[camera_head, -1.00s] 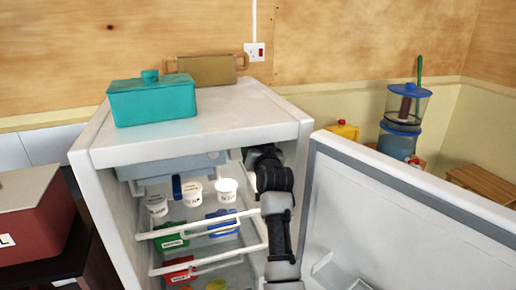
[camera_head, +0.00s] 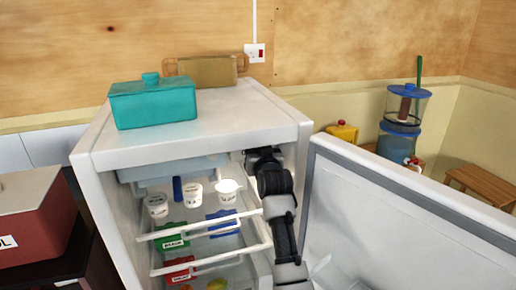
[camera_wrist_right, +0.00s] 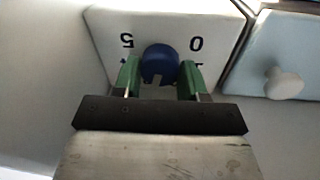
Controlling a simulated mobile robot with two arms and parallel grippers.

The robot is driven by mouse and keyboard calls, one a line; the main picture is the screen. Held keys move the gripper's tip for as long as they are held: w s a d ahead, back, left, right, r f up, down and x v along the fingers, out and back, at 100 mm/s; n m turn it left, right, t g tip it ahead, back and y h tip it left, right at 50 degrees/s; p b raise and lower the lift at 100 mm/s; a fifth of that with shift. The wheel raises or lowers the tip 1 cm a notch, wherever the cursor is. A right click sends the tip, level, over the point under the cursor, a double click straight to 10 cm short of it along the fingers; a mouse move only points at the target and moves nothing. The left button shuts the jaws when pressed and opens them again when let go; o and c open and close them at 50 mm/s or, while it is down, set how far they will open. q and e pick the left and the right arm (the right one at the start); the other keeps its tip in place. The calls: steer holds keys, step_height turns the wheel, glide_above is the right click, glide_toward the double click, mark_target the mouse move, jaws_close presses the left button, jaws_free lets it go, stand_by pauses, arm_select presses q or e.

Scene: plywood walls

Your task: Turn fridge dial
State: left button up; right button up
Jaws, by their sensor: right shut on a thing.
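The fridge (camera_head: 205,125) stands open, its door (camera_head: 400,215) swung out to the right. In the right wrist view the blue round dial (camera_wrist_right: 160,65) sits on a white panel (camera_wrist_right: 165,20) marked 5 and 0. My right gripper (camera_wrist_right: 160,78) has its green fingers on either side of the dial, shut on it. In the head view my right arm reaches into the fridge's upper right inside, and its gripper (camera_head: 262,157) is mostly hidden there, as is the dial. My left gripper is in neither view.
Inside the fridge are white tubs (camera_head: 193,194), green (camera_head: 172,236), blue (camera_head: 221,223) and red (camera_head: 179,268) boxes on wire-fronted shelves. A pale compartment with a white knob (camera_wrist_right: 284,84) adjoins the dial panel. A teal lidded box (camera_head: 153,102) stands on top.

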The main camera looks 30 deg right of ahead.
steer(key=n+p, duration=0.2)
steer(key=n, duration=0.2)
steer(key=shift+n, duration=0.4)
stand_by(0.4)
steer(key=o, duration=0.9)
steer(key=b+v, duration=0.1)
steer(key=v, duration=0.4)
steer(key=b+v, duration=0.1)
steer(key=v, duration=0.4)
steer(key=shift+s+f, duration=0.25)
steer(key=shift+s, duration=0.2)
steer(key=shift+o, duration=0.2)
